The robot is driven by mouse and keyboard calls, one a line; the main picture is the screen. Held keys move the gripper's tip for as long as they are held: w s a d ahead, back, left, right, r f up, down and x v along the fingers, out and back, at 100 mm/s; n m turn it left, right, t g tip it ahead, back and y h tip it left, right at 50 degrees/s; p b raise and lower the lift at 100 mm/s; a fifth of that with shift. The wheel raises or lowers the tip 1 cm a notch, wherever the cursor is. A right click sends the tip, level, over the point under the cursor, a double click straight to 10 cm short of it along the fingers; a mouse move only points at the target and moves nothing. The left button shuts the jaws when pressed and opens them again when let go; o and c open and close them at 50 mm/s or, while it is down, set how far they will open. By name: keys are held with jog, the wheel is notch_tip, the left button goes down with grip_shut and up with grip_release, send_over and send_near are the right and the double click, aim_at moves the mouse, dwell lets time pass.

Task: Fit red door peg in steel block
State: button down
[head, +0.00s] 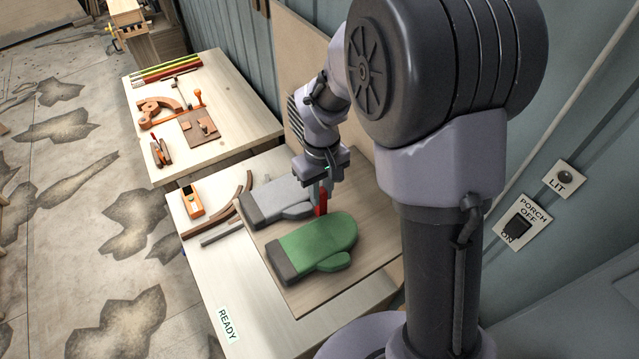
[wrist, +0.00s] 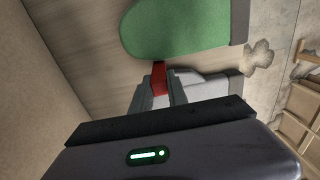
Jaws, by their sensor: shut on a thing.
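My gripper (head: 321,190) is over the near workbench, between a green mitten and a grey mitten. It is shut on the red door peg (head: 322,205), which points down toward the board. In the wrist view the red peg (wrist: 160,77) shows between the two fingers of my gripper (wrist: 158,88). I cannot tell whether the peg's lower end touches the board. I cannot make out a steel block in either view.
The green mitten (head: 320,245) and grey mitten (head: 275,203) lie on a wooden board (head: 305,296). Another bench (head: 230,103) with tools stands behind. A switch plate (head: 521,225) is on the right wall.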

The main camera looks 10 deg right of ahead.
jog(key=shift+s+f+b, duration=0.1)
jog(key=shift+f+b, duration=0.1)
jog(key=shift+b, duration=0.1)
jog(key=c, duration=1.3)
grip_release()
jog(key=shift+r, duration=0.1)
